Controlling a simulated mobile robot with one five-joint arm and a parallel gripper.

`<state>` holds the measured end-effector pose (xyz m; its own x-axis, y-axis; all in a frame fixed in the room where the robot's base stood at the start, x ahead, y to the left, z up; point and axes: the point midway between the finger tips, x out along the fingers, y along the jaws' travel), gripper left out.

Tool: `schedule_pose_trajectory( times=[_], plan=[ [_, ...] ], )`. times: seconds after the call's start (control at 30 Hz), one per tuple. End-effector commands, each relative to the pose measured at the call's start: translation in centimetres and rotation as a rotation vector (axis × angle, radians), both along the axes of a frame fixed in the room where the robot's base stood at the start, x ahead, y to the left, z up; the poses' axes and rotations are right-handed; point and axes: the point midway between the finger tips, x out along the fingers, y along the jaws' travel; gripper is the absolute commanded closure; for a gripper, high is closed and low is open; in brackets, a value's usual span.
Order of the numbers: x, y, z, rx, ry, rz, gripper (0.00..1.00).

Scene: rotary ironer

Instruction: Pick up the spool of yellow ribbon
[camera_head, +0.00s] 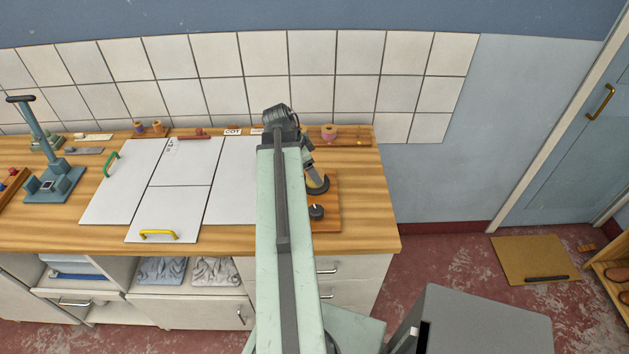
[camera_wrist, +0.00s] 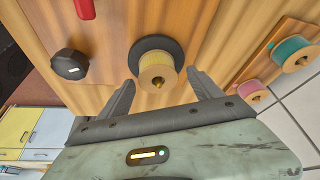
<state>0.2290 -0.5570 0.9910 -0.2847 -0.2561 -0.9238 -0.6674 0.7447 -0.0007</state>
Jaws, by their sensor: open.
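The spool of yellow ribbon (camera_wrist: 157,72) stands on a dark round base (camera_wrist: 142,48) in the wrist view, with its end face and centre hole toward the camera. My gripper (camera_wrist: 161,79) is open, with one finger on each side of the spool and visible gaps to both. Nothing is held. In the head view my gripper (camera_head: 315,172) is partly hidden by my arm, above the wooden board at the counter's right part.
A black knob (camera_wrist: 70,65) and a red handle (camera_wrist: 84,8) lie left of the spool in the wrist view. A teal spool (camera_wrist: 293,53) and a pink spool (camera_wrist: 251,91) stand at right, near the tiled wall. White panels (camera_head: 125,180) cover the counter's middle.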

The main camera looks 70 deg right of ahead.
Motion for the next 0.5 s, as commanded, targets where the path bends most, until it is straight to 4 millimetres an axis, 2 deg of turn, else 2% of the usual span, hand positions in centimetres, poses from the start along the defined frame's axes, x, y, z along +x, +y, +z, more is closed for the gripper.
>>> schedule_pose_trajectory(
  times=[0.03, 0.1, 0.37, 0.5],
  plan=[
    [-0.3, 0.0, -1.9, 0.0, 0.0, 0.0, 0.26],
    [-0.6, -0.4, -2.8, 0.0, 0.0, 0.001, 0.26],
    [-0.7, -0.5, -2.6, 0.001, 0.001, 0.002, 0.26],
    [-0.7, -0.5, -2.6, 0.001, 0.001, 0.002, 0.65]
  ],
)
